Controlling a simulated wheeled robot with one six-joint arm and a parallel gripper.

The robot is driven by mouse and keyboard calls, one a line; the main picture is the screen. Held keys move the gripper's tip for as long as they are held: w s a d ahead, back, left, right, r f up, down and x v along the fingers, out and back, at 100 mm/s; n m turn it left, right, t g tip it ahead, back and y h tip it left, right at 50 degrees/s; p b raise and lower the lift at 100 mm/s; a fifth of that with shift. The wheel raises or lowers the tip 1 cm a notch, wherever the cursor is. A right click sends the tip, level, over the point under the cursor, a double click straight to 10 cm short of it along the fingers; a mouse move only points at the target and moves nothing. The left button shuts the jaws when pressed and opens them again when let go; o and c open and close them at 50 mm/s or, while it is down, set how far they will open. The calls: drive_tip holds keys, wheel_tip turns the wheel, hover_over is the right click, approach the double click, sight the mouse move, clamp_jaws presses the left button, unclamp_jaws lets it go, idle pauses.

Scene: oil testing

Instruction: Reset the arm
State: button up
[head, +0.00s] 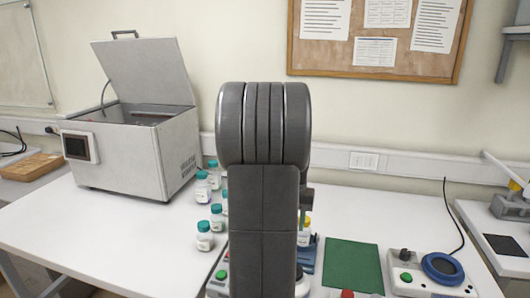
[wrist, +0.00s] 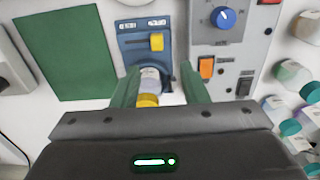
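My gripper (wrist: 160,88) shows in the wrist view with its two green fingers spread apart. Between them is a bottle with a yellow cap (wrist: 148,100). It is close to the left finger, with a gap to the right finger, and I cannot tell whether it touches the left one. In the head view the yellow-capped bottle (head: 304,238) partly shows beside my arm, which stands upright in the middle and hides the gripper.
A green mat (head: 351,266) lies right of the blue device. Several teal-capped bottles (head: 205,241) stand left of my arm. A grey box with a raised lid (head: 125,158) is at the left. A control unit with a blue ring (head: 441,269) is at the right. Bare table shows at the front left.

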wheel_tip(320, 180, down, 10)
drive_tip(key=shift+r+p, duration=0.1)
drive_tip(key=shift+p, duration=0.25)
drive_tip(key=shift+d+f, duration=0.2)
drive_tip(key=shift+f, duration=0.05)
drive_tip(key=shift+s+d, duration=0.2)
drive_tip(key=shift+d, duration=0.4)
drive_tip(key=shift+r, duration=0.1)
